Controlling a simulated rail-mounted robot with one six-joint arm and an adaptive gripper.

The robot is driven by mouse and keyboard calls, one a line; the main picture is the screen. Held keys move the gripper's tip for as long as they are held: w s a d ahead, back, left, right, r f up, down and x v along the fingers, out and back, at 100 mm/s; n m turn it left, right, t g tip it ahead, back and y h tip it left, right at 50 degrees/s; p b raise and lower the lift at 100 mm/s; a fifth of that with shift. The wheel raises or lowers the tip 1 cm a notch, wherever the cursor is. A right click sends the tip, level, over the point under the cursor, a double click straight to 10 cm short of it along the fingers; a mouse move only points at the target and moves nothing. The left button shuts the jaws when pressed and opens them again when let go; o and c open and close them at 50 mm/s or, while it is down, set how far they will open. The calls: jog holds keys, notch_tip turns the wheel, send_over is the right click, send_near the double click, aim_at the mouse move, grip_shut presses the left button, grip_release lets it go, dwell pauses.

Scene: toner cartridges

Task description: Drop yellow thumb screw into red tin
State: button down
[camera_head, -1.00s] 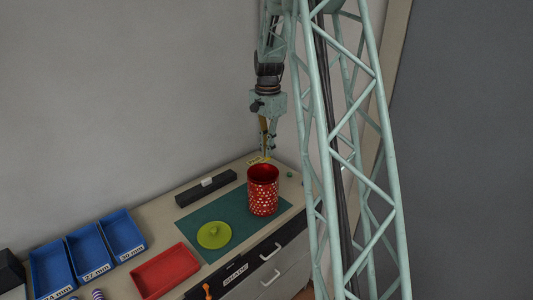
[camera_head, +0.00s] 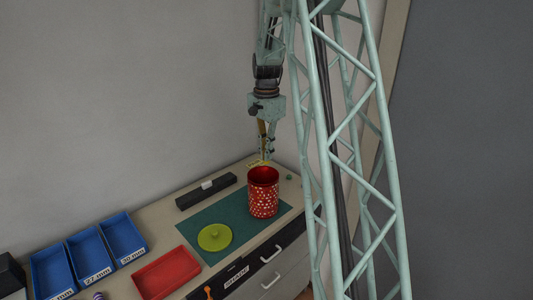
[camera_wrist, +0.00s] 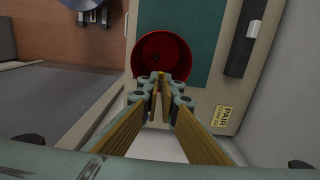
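The red tin (camera_head: 263,196) stands upright and open-topped on the green mat, with a pale dotted pattern on its side. In the wrist view its round mouth (camera_wrist: 160,48) lies just beyond my fingertips. My gripper (camera_head: 267,155) hangs pointing down, above and slightly behind the tin in the head view. In the wrist view my gripper's fingers (camera_wrist: 160,80) are nearly together, with a small yellow-orange piece (camera_wrist: 161,73) between the tips. It looks like the yellow thumb screw, mostly hidden by the fingers.
A yellow-green round lid (camera_head: 215,237) lies on the green mat (camera_head: 232,207). A black bar (camera_head: 205,192) lies behind it. A red tray (camera_head: 167,273) and blue bins (camera_head: 124,237) stand to the left. A small green object (camera_head: 289,177) sits right of the tin.

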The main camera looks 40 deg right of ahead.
aim_at(266, 163)
jog(key=shift+f+b, duration=1.15)
jog(key=shift+f, duration=1.35)
jog(key=c, duration=2.9)
grip_release()
jog(key=shift+o, duration=0.2)
jog(key=shift+r, duration=0.1)
jog(key=shift+r, duration=5.95)
